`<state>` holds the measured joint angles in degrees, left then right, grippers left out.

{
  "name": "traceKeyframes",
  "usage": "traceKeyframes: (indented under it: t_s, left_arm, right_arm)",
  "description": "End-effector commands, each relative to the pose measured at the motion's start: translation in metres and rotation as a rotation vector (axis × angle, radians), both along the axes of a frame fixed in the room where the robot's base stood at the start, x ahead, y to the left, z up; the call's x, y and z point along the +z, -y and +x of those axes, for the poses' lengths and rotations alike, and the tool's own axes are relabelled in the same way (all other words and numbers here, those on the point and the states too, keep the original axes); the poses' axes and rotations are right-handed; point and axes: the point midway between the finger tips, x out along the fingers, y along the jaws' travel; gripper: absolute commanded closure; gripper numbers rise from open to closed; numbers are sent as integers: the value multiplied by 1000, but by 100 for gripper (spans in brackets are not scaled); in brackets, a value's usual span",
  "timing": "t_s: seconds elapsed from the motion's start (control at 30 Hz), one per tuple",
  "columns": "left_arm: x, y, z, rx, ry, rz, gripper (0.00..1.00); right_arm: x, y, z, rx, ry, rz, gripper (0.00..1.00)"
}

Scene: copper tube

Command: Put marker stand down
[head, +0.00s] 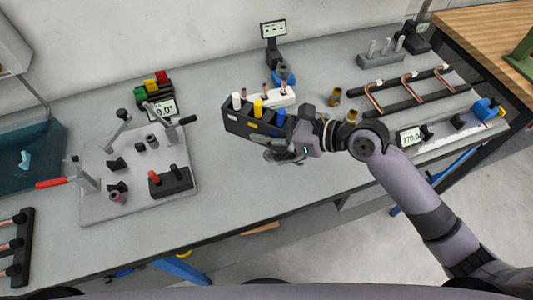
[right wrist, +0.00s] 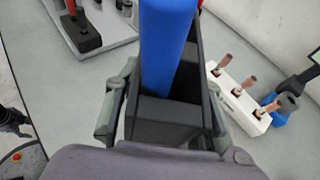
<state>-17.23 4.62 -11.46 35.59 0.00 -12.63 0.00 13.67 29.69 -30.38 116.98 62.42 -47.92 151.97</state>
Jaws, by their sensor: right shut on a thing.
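The marker stand (head: 244,123) is a dark open box holding a white marker (head: 236,101), a yellow marker (head: 258,108) and a blue marker (head: 279,118). It is around the middle of the bench in the head view. My right gripper (head: 288,146) is shut on its right end. In the right wrist view the stand (right wrist: 166,120) sits between the two fingers, with the blue marker (right wrist: 166,45) upright in it. The stand's underside is hidden, so I cannot tell whether it touches the bench.
A white block (head: 268,101) with copper pieces stands just behind the marker stand. A clamp fixture plate (head: 95,207) is to the left. Brass fittings (head: 334,97) and a rack of bent copper tubes (head: 386,107) are to the right. The front middle of the bench (head: 235,180) is clear.

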Motion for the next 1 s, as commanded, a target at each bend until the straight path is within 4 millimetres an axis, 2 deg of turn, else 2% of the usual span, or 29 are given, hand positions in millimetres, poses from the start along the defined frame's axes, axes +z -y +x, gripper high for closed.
traceKeyframes:
  t_s: [0.03,0.2,0.43,0.6,0.73,1.0]
  left_arm:
    - [-2,0,1,-1,2,0,60]
    - [-4,1,1,-1,3,-1,60]
    - [-7,1,1,-1,3,-2,60]
    - [-12,1,1,-1,2,-1,60]
    - [-12,1,1,-1,2,-1,60]
    - [-12,0,1,0,1,0,60]
  right_arm:
    - [-16,1,0,-2,-5,-1,94]
    - [-51,1,0,-2,-2,-1,94]
    - [-71,0,1,-1,1,1,94]
    - [-98,0,0,-1,-2,0,94]
    - [-107,0,1,-1,1,2,94]
    - [-107,0,0,-1,2,1,94]
